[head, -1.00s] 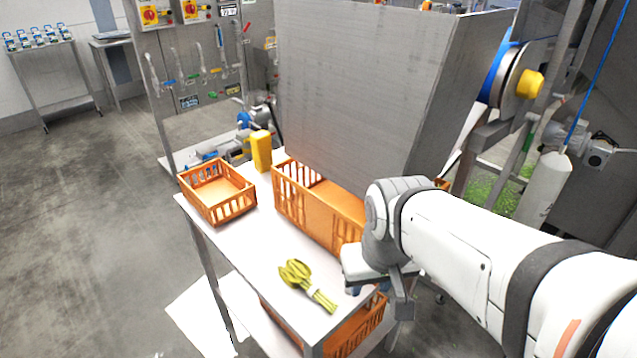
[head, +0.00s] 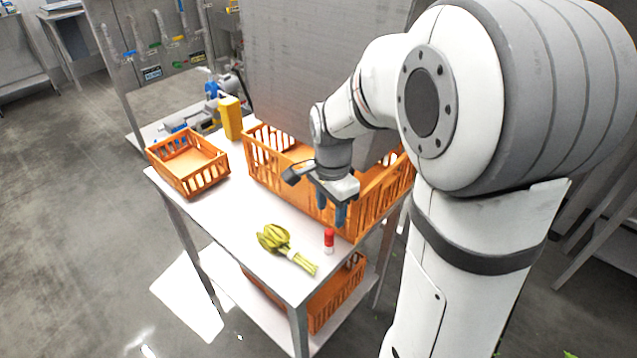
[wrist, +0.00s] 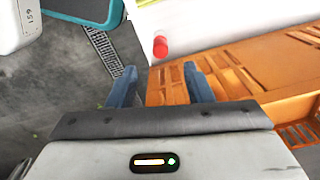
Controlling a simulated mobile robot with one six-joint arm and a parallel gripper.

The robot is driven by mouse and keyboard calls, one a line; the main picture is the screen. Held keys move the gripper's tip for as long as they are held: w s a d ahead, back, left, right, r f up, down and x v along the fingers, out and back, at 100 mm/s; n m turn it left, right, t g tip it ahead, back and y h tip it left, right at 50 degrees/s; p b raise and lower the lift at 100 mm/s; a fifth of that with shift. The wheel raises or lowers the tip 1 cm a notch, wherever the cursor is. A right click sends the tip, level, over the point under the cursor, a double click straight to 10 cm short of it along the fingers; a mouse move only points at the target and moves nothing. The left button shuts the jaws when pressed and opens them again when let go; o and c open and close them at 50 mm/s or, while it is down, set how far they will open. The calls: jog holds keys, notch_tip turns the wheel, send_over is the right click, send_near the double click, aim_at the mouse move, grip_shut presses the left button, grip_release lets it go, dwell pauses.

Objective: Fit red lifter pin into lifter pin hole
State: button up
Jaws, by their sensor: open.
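The red lifter pin (head: 329,237), red on top with a white lower part, stands upright near the front right edge of the white table. It also shows in the wrist view (wrist: 160,46), ahead of the fingers and between their lines. My gripper (head: 341,214) is just above and slightly right of the pin in the head view, pointing down. Its two blue fingers are apart and empty, and they show in the wrist view (wrist: 162,75) too. I cannot make out the lifter pin hole in either view.
A bunch of greens (head: 284,248) lies left of the pin. A large orange crate (head: 292,190) stands behind it, close to my gripper. A small orange crate (head: 190,165) and a yellow block (head: 231,118) are farther back. The table's middle (head: 215,205) is clear.

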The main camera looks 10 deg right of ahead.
aim_at(330, 231)
jog(key=shift+w+f, duration=0.15)
jog(key=shift+f, duration=3.85)
jog(key=shift+c, duration=0.4)
grip_shut()
jog(key=shift+r, duration=0.2)
jog(key=shift+r+p, duration=2.05)
jog(key=shift+r, duration=0.75)
jog(key=shift+r, duration=0.25)
notch_tip(330, 231, up, 8)
jog(key=p, duration=0.6)
